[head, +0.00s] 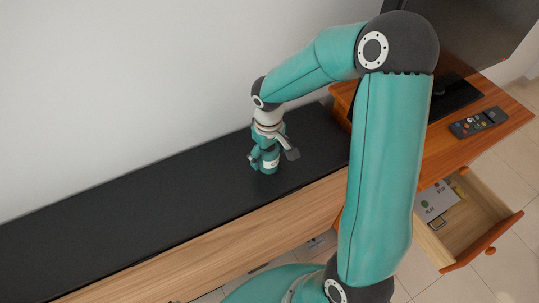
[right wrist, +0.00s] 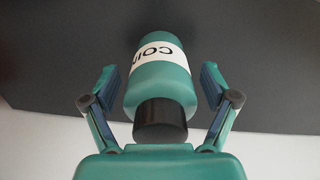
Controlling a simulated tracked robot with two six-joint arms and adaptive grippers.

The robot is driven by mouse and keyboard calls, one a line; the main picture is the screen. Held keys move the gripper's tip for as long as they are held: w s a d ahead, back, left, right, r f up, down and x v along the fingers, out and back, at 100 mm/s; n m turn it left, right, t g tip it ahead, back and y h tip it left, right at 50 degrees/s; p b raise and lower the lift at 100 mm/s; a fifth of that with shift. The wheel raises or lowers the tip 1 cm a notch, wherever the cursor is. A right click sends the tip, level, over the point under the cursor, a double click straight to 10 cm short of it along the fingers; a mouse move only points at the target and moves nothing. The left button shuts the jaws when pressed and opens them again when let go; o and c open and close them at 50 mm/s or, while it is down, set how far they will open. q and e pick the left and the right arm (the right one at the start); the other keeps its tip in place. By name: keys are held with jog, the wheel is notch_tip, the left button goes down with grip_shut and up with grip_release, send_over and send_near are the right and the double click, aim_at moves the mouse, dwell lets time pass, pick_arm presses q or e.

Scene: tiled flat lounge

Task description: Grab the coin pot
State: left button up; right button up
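The coin pot is a teal cylinder with a white label and a black top. It stands on the black top of the long low cabinet, and in the head view its lower part (head: 268,165) shows below my right gripper (head: 272,148). In the right wrist view the coin pot (right wrist: 160,88) lies between the two fingers of my right gripper (right wrist: 157,85). The fingers are open, one on each side, with a gap visible between each and the pot. Part of the pot is hidden by the gripper in the head view. My left gripper is not in view.
The black cabinet top (head: 120,220) is otherwise clear and runs along the pale wall (head: 120,80). To the right, a wooden stand bears a screen (head: 480,40) and a remote (head: 478,122). Its open drawer (head: 475,215) holds a card (head: 437,201).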

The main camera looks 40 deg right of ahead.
jog(key=c, duration=1.2)
jog(key=shift+c, duration=0.2)
jog(key=shift+r, duration=0.1)
